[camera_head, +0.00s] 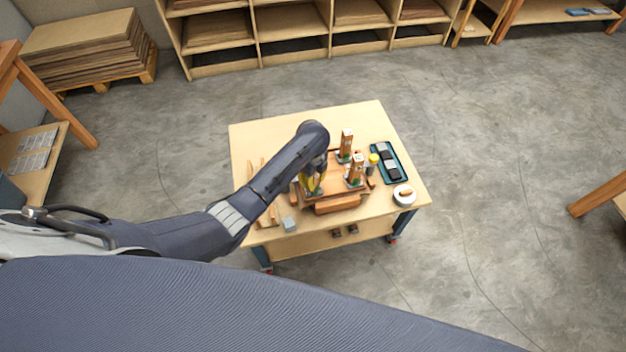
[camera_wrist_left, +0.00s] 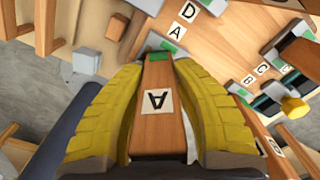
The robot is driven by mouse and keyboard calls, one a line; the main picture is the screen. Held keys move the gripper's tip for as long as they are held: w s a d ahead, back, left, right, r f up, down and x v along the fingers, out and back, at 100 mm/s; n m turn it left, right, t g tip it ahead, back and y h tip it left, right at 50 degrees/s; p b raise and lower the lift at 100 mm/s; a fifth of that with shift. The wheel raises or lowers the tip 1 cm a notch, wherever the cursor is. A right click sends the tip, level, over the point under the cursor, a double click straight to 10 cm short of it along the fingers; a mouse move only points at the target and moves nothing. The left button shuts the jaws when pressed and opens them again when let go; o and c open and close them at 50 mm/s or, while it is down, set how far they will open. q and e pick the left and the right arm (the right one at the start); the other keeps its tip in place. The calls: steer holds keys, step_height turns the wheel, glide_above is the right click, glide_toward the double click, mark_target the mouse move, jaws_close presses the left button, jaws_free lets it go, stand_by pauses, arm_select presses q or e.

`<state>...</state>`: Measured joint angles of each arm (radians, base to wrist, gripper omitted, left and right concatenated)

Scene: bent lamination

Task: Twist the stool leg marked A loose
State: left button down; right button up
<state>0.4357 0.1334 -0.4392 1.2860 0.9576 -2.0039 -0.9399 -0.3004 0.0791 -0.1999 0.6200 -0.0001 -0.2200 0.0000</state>
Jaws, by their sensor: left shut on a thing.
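An upturned stool seat (camera_wrist_left: 235,30) lies on the workbench, with letter labels and green patches on it. The wooden leg marked A (camera_wrist_left: 157,128) shows large in the left wrist view, its letter upside down and a green patch near its far end. My left gripper (camera_wrist_left: 160,68) has its yellow fingers shut on this leg, one on each side. In the head view my left gripper (camera_head: 313,184) is at the left side of the stool, and my arm hides part of it. Two other legs, a far one (camera_head: 346,143) and a nearer one (camera_head: 356,170), stand upright. My right gripper is not in view.
A yellow-capped bottle (camera_head: 374,160), a blue tray (camera_head: 388,162) of dark and grey pieces and a white round item (camera_head: 404,195) are on the right. A grey block (camera_head: 289,224) sits near the front edge. The workbench (camera_head: 260,140) is bare at the back left.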

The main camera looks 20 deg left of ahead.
arm_select(q)
steer(key=shift+s+n, duration=0.1)
steer(key=shift+n, duration=0.2)
steer(key=shift+n, duration=1.6)
steer(key=shift+n, duration=1.8)
steer(key=shift+n, duration=1.6)
